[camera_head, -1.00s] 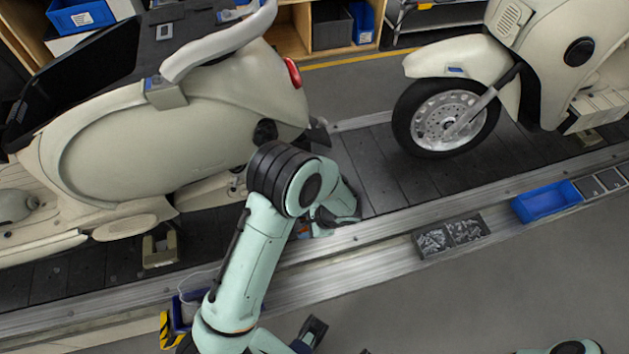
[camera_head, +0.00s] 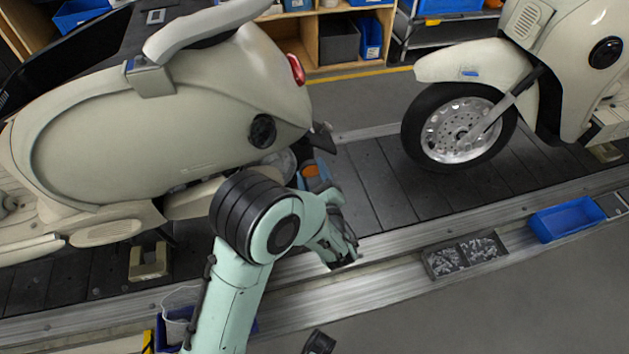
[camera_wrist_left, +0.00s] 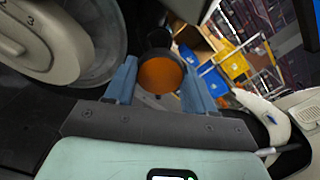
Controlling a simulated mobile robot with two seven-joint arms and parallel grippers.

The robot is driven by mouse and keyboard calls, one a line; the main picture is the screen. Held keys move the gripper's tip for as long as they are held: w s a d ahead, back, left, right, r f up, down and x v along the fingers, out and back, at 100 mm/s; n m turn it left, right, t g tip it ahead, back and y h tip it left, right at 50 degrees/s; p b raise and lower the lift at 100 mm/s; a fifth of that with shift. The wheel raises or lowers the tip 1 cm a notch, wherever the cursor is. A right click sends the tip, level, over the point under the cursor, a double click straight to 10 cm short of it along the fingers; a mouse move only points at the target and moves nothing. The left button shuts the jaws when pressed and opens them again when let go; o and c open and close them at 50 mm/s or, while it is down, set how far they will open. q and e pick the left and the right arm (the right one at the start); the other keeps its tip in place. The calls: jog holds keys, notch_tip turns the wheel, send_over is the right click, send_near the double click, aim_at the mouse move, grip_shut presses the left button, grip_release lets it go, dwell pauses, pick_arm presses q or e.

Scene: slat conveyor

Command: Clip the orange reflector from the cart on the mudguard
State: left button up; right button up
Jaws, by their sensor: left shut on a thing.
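The orange reflector (camera_head: 309,171) is a round disc held at the rear of the near cream scooter (camera_head: 150,120). My left gripper (camera_head: 316,177) is shut on it. In the left wrist view the reflector (camera_wrist_left: 160,75) sits between the blue fingers of my left gripper (camera_wrist_left: 155,82), its orange face towards the camera. The black mudguard (camera_head: 322,138) sticks out at the scooter's tail, above and slightly right of the reflector, with a visible gap in the head view. A dark part shows behind the disc in the wrist view; contact cannot be told.
A second scooter's front wheel (camera_head: 459,129) stands to the right on the slat conveyor (camera_head: 375,180). A grey bin of small parts (camera_head: 466,255) and a blue tray (camera_head: 565,223) sit along the near rail. Bare slats lie between the scooters.

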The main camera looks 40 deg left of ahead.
pick_arm(q)
send_near(301, 140)
jog(key=shift+b+x, duration=0.3)
jog(key=shift+x, duration=1.2)
pick_arm(e)
jog(key=shift+w+d+f, duration=0.25)
jog(key=shift+w+f, duration=0.15)
jog(key=shift+w, duration=0.1)
pick_arm(q)
jog(key=shift+r, duration=0.1)
jog(key=shift+w+a, duration=0.15)
jog(key=shift+x, duration=1.25)
pick_arm(e)
jog(key=shift+f, duration=0.25)
pick_arm(q)
jog(key=shift+w+a, duration=0.1)
jog(key=shift+a, duration=0.05)
jog(key=o, duration=1.1)
